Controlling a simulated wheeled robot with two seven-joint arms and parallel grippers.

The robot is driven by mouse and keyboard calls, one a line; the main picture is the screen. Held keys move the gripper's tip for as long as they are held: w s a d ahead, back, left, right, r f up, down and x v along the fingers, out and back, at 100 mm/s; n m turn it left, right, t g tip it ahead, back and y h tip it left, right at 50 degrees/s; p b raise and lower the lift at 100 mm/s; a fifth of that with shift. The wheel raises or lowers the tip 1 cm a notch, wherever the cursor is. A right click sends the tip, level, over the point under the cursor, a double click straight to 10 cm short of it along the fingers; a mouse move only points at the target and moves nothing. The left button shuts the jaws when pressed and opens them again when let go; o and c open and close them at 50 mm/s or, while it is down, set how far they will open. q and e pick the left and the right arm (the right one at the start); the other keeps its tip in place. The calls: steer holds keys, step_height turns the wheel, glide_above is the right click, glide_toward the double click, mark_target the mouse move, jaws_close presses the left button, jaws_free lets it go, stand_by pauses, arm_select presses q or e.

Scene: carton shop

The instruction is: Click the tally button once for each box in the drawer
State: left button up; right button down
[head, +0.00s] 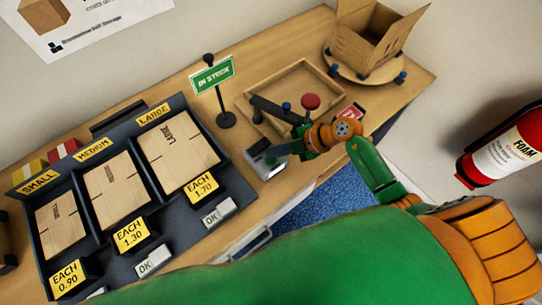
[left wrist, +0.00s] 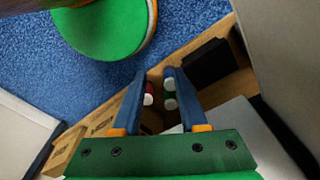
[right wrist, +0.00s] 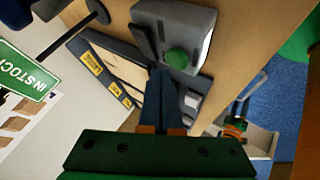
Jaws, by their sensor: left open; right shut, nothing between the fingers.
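The tally button is a green dome (right wrist: 178,60) on a grey housing (right wrist: 190,22) in the right wrist view. The housing also shows in the head view (head: 265,163), its top partly covered by my right gripper (head: 277,154). My right gripper is shut and empty, its fingertips (right wrist: 162,72) close beside the green dome; I cannot tell whether they touch it. A pale tray, apparently the drawer (right wrist: 262,140), shows below the table edge; small green and orange shapes there are unclear. No box in it can be made out.
A display rack (head: 75,180) with flat cartons in three slots fills the table's left. A sign stand (head: 226,120), a wooden tray (head: 305,70), a red knob (head: 310,101) and an open carton (head: 365,45) stand behind. A fire extinguisher (head: 505,150) is at right.

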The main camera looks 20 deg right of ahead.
mark_target(275, 159)
step_height(275, 159, up, 5)
steer(key=p, duration=0.6)
steer(key=shift+r, duration=0.15)
stand_by(0.4)
